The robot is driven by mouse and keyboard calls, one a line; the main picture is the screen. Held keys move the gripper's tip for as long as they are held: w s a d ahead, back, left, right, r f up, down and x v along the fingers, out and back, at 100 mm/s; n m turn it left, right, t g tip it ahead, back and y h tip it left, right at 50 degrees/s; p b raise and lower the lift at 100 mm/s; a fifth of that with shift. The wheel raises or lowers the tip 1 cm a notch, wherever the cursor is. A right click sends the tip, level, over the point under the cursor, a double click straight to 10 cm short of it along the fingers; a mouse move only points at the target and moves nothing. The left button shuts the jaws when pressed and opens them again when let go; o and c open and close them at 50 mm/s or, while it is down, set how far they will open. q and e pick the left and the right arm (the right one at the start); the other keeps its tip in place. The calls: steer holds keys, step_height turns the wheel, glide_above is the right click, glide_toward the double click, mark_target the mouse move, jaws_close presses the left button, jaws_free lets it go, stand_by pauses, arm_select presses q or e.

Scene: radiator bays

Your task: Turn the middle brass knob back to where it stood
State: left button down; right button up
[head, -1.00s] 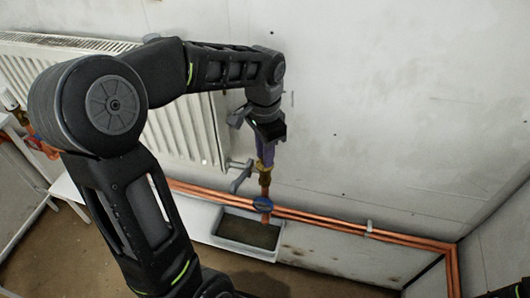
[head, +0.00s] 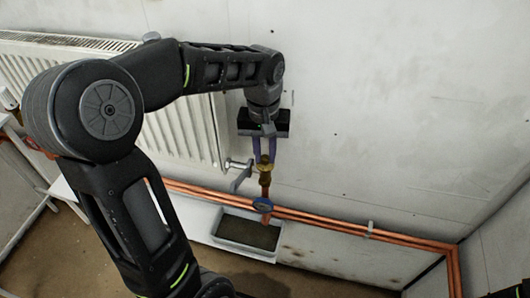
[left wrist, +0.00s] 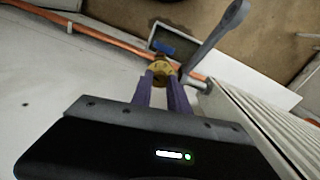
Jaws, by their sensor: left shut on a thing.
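The brass knob (head: 265,170) sits on a copper riser beside the radiator's lower right corner. It also shows in the left wrist view (left wrist: 161,67), between the fingertips. My left gripper (head: 264,158) reaches down from above with its purple fingers shut on the brass knob. The fingers (left wrist: 160,76) hide part of the knob's sides. Only this one brass knob shows clearly. My right gripper is not in view.
A grey lever (head: 241,180) stands close left of the knob; it also shows in the left wrist view (left wrist: 215,38). A white radiator (head: 180,135) is left. Below are a blue disc (head: 263,205), copper pipes (head: 330,222) and a grey tray (head: 247,250). The wall right is clear.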

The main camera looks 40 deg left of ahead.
arm_select(q)
steer(key=n, duration=0.5)
steer(key=shift+n, duration=0.3)
steer(key=n, duration=0.5)
steer(key=shift+b, duration=0.4)
steer(key=n, duration=0.6)
steer(key=shift+b, duration=0.3)
steer(key=n, duration=0.4)
steer(key=shift+n, duration=0.3)
steer(key=c, duration=1.3)
jaws_free()
